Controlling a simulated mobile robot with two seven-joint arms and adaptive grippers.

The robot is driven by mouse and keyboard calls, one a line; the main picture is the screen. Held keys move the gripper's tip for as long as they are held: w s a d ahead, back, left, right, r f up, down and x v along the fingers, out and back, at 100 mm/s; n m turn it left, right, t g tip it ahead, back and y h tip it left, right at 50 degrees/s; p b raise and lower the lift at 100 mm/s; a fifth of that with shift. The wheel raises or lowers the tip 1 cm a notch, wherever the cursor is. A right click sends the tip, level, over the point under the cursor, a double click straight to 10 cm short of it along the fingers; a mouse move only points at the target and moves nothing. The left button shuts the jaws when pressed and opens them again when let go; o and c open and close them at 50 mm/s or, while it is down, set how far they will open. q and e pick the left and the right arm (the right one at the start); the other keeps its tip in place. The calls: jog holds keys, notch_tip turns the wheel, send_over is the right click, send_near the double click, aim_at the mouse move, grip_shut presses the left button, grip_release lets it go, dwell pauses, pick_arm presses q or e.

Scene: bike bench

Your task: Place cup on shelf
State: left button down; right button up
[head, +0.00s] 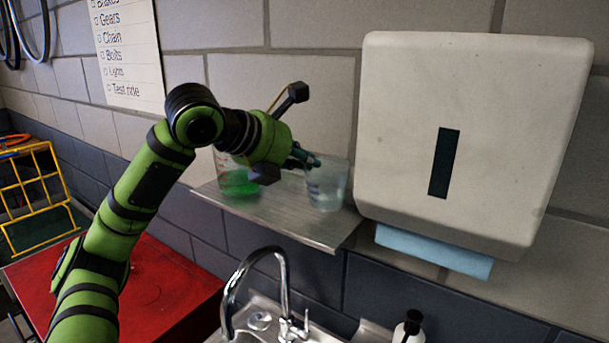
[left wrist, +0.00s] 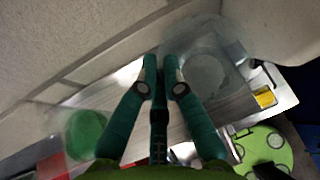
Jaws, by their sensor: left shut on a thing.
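A clear, see-through cup (head: 327,188) is at the right part of the metal wall shelf (head: 290,215), close to the towel dispenser. It looks upright and on or just over the shelf; I cannot tell if its base touches. My left gripper (head: 308,161) reaches in from the left and is shut on the cup's near wall at the rim. In the left wrist view the cup (left wrist: 207,72) lies beyond and right of the closed fingers (left wrist: 161,72). My right gripper is not in view.
A beaker of green liquid (head: 238,182) stands on the shelf's left part, behind my gripper; it also shows in the left wrist view (left wrist: 86,134). A white towel dispenser (head: 480,130) hangs right of the shelf. A faucet (head: 275,270) and soap bottle (head: 409,328) are below.

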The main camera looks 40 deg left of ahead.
pick_arm(q)
notch_tip(320, 180, down, 2)
jog(key=shift+d+f, duration=0.1)
jog(key=shift+w+f, duration=0.1)
jog(key=shift+f, duration=0.15)
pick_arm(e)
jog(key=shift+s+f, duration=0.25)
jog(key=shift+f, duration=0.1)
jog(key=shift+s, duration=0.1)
pick_arm(q)
jog(key=shift+f+b, duration=0.15)
jog(key=shift+b, duration=0.25)
jog(key=c, duration=1.4)
grip_release()
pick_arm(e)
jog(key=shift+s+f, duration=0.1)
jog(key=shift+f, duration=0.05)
pick_arm(q)
jog(key=shift+o, duration=0.2)
